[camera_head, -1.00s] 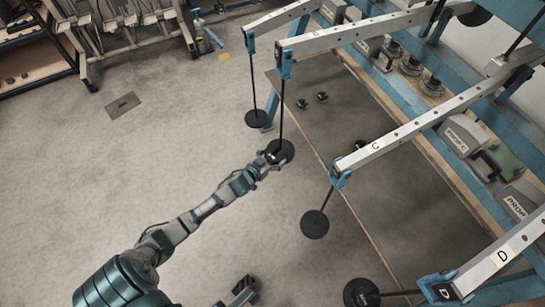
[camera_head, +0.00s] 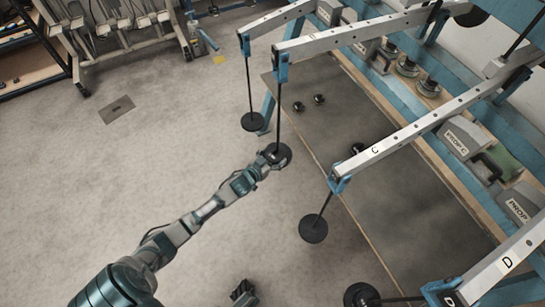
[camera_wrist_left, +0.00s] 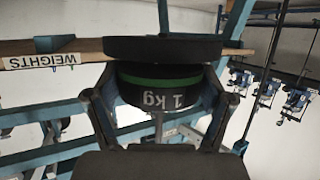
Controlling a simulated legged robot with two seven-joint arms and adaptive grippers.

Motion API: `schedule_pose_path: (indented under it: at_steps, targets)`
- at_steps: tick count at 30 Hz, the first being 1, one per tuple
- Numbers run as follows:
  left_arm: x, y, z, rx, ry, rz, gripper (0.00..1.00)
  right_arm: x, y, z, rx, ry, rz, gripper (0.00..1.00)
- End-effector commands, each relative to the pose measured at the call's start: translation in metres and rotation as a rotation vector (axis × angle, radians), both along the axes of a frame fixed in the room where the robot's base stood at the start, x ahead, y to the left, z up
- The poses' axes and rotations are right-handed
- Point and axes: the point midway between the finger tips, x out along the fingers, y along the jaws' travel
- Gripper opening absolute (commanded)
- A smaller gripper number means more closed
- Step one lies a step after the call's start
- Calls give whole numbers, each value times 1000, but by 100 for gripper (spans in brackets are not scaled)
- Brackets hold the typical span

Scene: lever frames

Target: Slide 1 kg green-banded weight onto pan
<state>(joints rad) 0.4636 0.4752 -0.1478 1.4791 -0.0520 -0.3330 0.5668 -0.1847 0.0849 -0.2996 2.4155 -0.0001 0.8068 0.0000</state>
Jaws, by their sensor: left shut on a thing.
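The 1 kg weight (camera_wrist_left: 160,92), dark with a green band, sits between the fingers of my left gripper (camera_wrist_left: 158,112) in the left wrist view. In the head view, my left gripper (camera_head: 266,161) is at the black round pan (camera_head: 284,154) hanging by a rod from the second lever (camera_head: 340,32). The weight is hard to make out there. In the left wrist view, a wide black disc (camera_wrist_left: 162,48), which looks like the pan, lies right against the weight. I cannot tell whether the weight rests on it. Part of my right gripper (camera_head: 243,290) seems to show at the bottom edge.
Other hanging pans are at the first lever (camera_head: 252,122), lever C (camera_head: 313,229) and lever D (camera_head: 361,296). Small dark weights (camera_head: 318,99) lie on the grey bench board (camera_head: 385,190). Larger weights (camera_head: 428,87) stand on the shelf behind.

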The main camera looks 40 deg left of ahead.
Motion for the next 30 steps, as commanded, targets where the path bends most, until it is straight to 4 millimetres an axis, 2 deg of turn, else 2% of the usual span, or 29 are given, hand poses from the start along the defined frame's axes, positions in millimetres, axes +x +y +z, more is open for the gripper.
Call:
schedule_pose_path:
  at_steps: [1, 30]
  targets:
    - [3, -5, 6, -4, -13, -8, 12, 0, 0, 1, 0, -1, 0, 40]
    - [17, -6, 7, -7, -18, -13, 12, 1, 0, -6, 1, 10, 0, 40]
